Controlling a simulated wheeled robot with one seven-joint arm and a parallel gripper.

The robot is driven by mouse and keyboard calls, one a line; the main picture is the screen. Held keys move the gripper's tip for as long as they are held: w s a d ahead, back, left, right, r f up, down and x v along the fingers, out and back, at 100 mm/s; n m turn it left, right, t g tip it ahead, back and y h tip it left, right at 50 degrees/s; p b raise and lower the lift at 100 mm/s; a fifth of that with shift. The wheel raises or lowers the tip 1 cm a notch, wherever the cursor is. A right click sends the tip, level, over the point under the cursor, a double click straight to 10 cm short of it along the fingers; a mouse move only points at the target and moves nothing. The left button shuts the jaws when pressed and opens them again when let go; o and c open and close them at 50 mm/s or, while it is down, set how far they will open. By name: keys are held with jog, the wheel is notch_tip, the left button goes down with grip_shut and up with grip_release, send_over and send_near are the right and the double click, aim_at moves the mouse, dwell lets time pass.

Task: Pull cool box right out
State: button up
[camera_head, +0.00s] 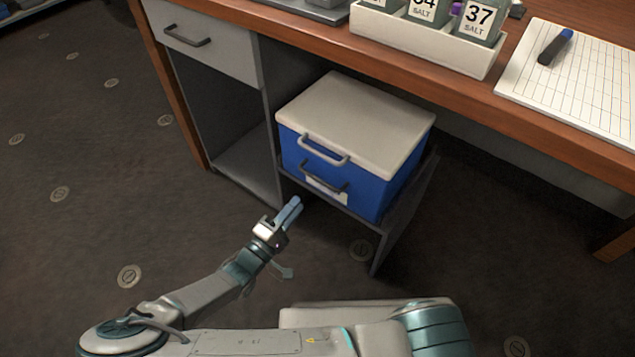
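The cool box (378,186) is blue with a pale lid (352,118). It stands upright on a dark grey shelf (402,212) under the wooden desk. A light grey handle (323,150) is on the front of the lid. A darker handle (322,178) is on the blue front, above a white label. My gripper (291,211) is in front of the box, to the lower left of the darker handle, and appears apart from it. Its fingers are seen nearly edge-on, so I cannot tell whether they are open. Nothing shows between them.
The desk top (440,85) overhangs the back of the box. A grey drawer (205,42) with an open compartment below is on the left. A white rack (425,42) of salt containers, a lined pad (585,85) and a marker (555,47) lie on the desk. Open floor is on the left.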

aim_at(318, 179)
jog(key=b+x, duration=0.2)
jog(key=x, duration=0.8)
jog(key=shift+b, duration=0.35)
grip_shut()
